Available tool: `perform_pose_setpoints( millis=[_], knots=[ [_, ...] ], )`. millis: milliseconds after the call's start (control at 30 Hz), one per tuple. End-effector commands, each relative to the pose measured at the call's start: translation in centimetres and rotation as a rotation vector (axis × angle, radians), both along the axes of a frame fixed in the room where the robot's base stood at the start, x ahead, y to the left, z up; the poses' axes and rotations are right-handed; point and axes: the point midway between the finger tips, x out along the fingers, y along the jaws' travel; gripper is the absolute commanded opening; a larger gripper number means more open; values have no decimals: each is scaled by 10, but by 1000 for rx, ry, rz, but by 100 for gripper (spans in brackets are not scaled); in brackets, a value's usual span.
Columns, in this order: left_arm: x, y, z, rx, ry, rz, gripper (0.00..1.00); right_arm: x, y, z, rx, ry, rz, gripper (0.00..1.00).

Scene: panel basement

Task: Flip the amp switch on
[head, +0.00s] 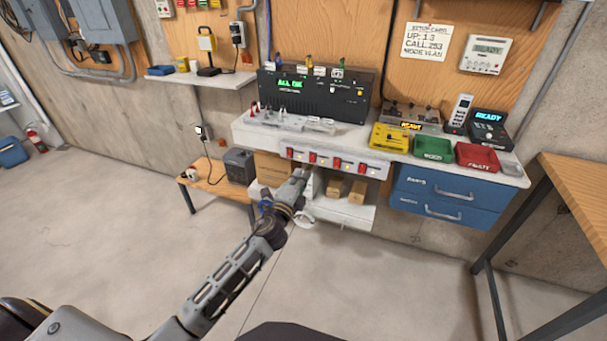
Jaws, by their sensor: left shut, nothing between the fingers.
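A white switch strip (325,162) with several red rocker switches runs along the front under the workbench top. I cannot read any label on it, so I cannot tell which switch is the amp's. A black unit (317,96) with a green lit display and small knobs stands on the bench above. My left gripper (302,174) is shut and empty, just below the left part of the strip. I cannot tell whether it touches the strip. The switch positions are too small to read. My right gripper is out of view.
Yellow, green (433,147) and red (476,157) trays sit on the right of the bench, above blue drawers (443,195). A low wooden table (222,175) stands at the left. A wooden table (577,190) is at the right edge. The floor in front is clear.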

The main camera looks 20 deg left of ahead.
Motion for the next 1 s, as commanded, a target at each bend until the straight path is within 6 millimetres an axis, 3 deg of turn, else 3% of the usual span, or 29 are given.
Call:
perform_pose_setpoints(
  millis=[233, 1000],
  knots=[
    [-8, 0, 1, 0, 0, 0, 0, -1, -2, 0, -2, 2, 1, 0],
    [-8, -1, 2, -68, 1, -11, 0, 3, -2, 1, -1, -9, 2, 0]
  ],
)
